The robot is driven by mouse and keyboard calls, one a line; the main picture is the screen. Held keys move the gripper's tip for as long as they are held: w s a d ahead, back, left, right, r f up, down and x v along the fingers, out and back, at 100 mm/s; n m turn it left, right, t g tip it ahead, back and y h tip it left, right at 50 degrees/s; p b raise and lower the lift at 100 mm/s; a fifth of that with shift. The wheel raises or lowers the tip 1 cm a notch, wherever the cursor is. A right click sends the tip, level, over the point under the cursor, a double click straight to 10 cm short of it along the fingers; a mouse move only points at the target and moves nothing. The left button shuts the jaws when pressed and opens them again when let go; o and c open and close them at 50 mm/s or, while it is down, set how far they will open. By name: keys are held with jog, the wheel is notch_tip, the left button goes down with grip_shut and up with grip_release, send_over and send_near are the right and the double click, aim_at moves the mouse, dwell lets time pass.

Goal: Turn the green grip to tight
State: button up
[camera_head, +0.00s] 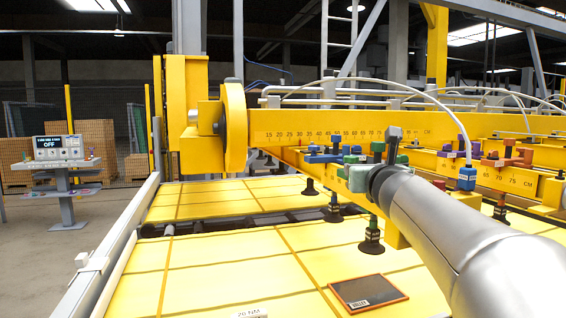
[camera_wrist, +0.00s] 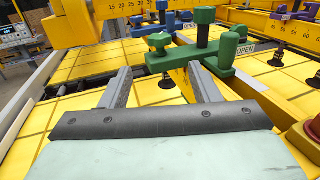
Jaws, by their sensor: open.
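The green grip (camera_wrist: 185,57) is a cross-shaped handle on the yellow beam, with an upright post and a round knob at its left end. In the head view the green grip (camera_head: 357,159) shows just beyond the end of my arm, partly hidden. My gripper (camera_wrist: 156,72) is open, its fingers apart and pointing at the grip. The right fingertip overlaps the bar in the picture; I cannot tell if it touches. Nothing shows held between the fingers.
A blue grip (camera_head: 322,156) is to the left along the beam, and a red grip (camera_head: 507,155) to the right. The yellow beam (camera_head: 275,135) carries a centimetre scale. A dark tablet (camera_head: 368,293) lies on the yellow panels below. A console reading OFF (camera_head: 60,148) stands far left.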

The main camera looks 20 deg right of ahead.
aim_at(353, 161)
jog(key=p+x, duration=0.2)
jog(key=x, duration=1.1)
jog(key=shift+w+d+p, duration=0.15)
jog(key=shift+w+p, duration=0.05)
jog(key=shift+p, duration=0.1)
jog(key=c, duration=1)
